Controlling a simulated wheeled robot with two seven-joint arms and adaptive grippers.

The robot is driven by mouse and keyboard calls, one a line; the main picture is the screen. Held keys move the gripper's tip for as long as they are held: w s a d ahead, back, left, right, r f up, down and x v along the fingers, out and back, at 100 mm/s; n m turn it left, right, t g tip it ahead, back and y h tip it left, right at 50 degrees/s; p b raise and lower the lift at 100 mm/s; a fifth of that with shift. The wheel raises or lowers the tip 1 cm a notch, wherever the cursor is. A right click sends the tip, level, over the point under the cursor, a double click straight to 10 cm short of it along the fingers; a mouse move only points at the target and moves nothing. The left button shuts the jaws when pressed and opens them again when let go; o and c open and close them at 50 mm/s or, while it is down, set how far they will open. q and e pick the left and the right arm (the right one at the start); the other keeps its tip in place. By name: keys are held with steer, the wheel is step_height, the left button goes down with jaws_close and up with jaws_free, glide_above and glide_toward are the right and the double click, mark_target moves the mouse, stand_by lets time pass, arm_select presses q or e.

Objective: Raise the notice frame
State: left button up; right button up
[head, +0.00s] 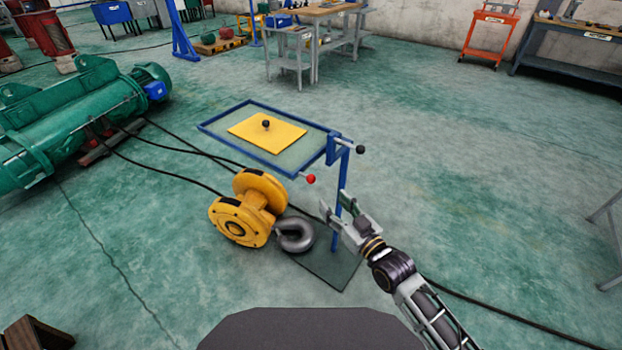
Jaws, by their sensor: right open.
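The notice frame (244,153) is a blue rectangle around a pale panel, and it lies about flat, reaching left from the top of a blue post (341,180). A yellow sheet (282,135) with a black knob (266,124) is on the panel. At the post end, a red ball handle (311,179) is on the near side and a black ball handle (360,149) on the far side. My right gripper (344,207) is open and empty, close by the post and below the red ball; I cannot tell whether it touches the post. My left gripper is out of view.
A yellow hoist block (248,210) with a grey hook (295,234) is on the floor just left of the post. A dark base plate (335,272) lies under the post. Black cables cross the floor. A green machine (75,120) stands at left. Floor at right is mostly clear.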

mark_target(313, 181)
steer(key=shift+b+x, duration=0.5)
steer(key=shift+x, duration=6)
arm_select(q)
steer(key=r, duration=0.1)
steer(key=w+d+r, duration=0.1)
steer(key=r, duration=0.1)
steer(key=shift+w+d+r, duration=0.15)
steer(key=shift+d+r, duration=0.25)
arm_select(e)
steer(key=shift+a, duration=0.1)
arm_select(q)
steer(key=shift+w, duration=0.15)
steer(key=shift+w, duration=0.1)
arm_select(e)
jaws_close()
